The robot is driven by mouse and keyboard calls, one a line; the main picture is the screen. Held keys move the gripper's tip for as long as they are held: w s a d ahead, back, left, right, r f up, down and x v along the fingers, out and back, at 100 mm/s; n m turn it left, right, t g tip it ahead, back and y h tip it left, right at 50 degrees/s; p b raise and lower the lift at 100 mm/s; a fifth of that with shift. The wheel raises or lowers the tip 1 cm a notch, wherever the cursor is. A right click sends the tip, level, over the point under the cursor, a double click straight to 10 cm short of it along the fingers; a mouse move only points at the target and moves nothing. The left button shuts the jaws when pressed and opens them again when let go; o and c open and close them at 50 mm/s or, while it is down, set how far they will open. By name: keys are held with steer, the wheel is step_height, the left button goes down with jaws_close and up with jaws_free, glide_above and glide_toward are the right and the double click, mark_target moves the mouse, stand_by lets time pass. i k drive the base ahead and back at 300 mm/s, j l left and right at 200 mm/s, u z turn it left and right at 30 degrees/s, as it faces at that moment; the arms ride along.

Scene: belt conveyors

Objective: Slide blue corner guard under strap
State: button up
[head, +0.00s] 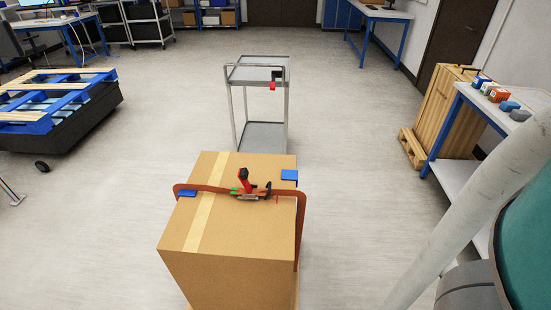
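A brown cardboard box (260,235) stands in the middle foreground. An orange-brown strap (215,189) crosses its top and hangs down its right side, bowing out from the box at both edges. A ratchet buckle with a red handle (244,181) sits on the strap mid-top. One blue corner guard (289,175) lies at the right top edge, just behind the strap and apart from it as far as I can tell. Another blue corner guard (188,192) is at the left top edge by the strap; whether it is under it is unclear. My gripper is not in view.
A grey metal cart (258,72) stands behind the box, with a small red item on its rim. A blue pallet stack (60,98) is at left. A workbench (530,100) with small coloured items and a wooden crate (440,110) are at right. Floor between is clear.

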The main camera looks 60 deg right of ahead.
mark_target(287, 174)
steer(key=z, duration=1.2)
steer(key=j+z, duration=0.45)
steer(key=j, duration=0.35)
steer(key=j+z, duration=0.4)
steer(key=j, duration=0.4)
steer(key=i+j, duration=0.3)
steer(key=j, duration=0.25)
